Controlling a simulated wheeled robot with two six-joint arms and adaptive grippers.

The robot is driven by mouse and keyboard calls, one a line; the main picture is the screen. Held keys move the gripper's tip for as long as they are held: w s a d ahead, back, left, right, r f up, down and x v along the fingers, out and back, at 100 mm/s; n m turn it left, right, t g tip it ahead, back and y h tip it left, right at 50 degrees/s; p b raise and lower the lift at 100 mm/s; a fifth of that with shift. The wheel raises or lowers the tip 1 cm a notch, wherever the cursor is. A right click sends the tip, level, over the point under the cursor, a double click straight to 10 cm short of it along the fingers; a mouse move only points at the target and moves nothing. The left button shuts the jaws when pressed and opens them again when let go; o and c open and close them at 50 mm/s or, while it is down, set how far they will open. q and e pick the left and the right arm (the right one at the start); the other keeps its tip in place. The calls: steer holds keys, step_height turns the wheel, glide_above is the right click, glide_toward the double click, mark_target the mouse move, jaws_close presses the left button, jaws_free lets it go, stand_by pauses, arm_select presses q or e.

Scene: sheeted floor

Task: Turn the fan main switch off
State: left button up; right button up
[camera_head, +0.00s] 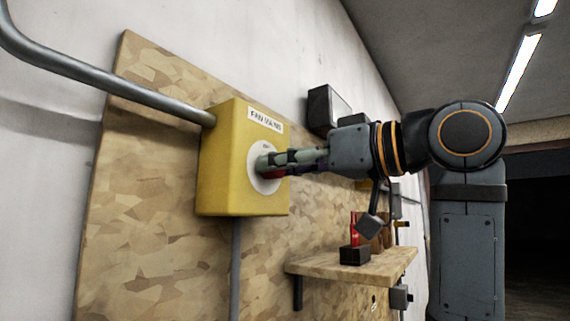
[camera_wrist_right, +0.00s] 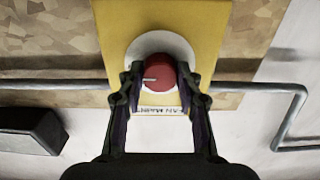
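The fan main switch is a yellow box (camera_head: 222,165) on a wooden board, with a "FAN MAINS" label (camera_head: 265,120) near its top. A white round dial plate (camera_head: 264,184) sits on its front. In the right wrist view, a red round knob (camera_wrist_right: 160,78) with a pale pointer mark stands in the middle of the white plate (camera_wrist_right: 142,46). My right gripper (camera_wrist_right: 160,82) has one finger on each side of the knob, at or very close to its edges; contact is hard to tell. In the head view the right gripper (camera_head: 266,166) reaches the dial and hides most of the knob. My left gripper is out of view.
A metal conduit (camera_head: 100,80) enters the box's left side, and another pipe (camera_head: 235,265) runs down below it. A dark box (camera_head: 328,108) is on the wall behind my right gripper. A wooden shelf (camera_head: 320,264) with small items juts out below right.

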steer(key=c, duration=0.4)
steer(key=shift+n+b, duration=1.4)
steer(key=shift+n, duration=7.6)
steer(key=shift+f, duration=0.1)
steer(key=o, duration=1.2)
steer(key=shift+s+d, duration=0.15)
steer(key=shift+s, duration=0.05)
